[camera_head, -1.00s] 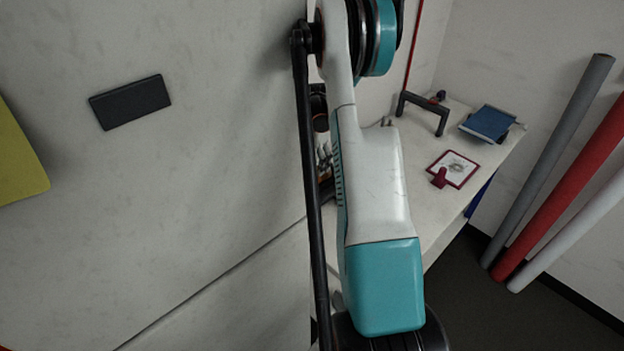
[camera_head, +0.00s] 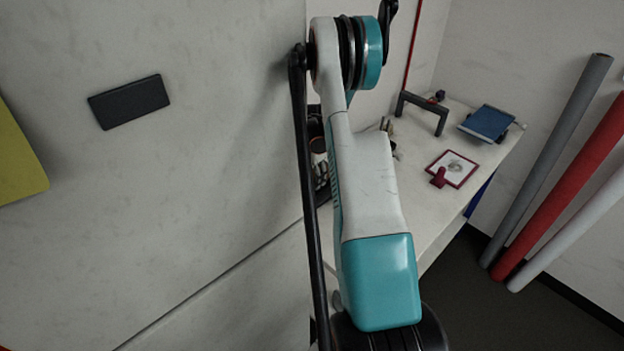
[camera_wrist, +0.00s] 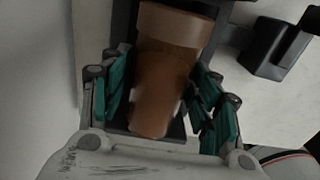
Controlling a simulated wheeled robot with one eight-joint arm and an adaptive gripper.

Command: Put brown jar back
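The brown jar (camera_wrist: 165,75) fills the middle of the wrist view, wide at its top end and narrower towards my palm. My gripper (camera_wrist: 164,80) has its green-padded fingers on both sides of the jar. The finger ends lie close to its sides, but I cannot tell whether they press on it. A dark surface or holder (camera_wrist: 122,20) shows behind the jar. In the head view my arm hides most of the gripper, which shows only in part (camera_head: 322,175) at the arm's left edge; the jar is not clearly seen there.
A pale table (camera_head: 435,215) runs to the back right. On it are a dark bracket-like frame (camera_head: 424,108), a blue book-like object (camera_head: 487,123) and a red-rimmed card (camera_head: 458,167). Grey (camera_head: 552,155), red (camera_head: 575,190) and white tubes lean right. A black block (camera_wrist: 268,48) stands beside the jar.

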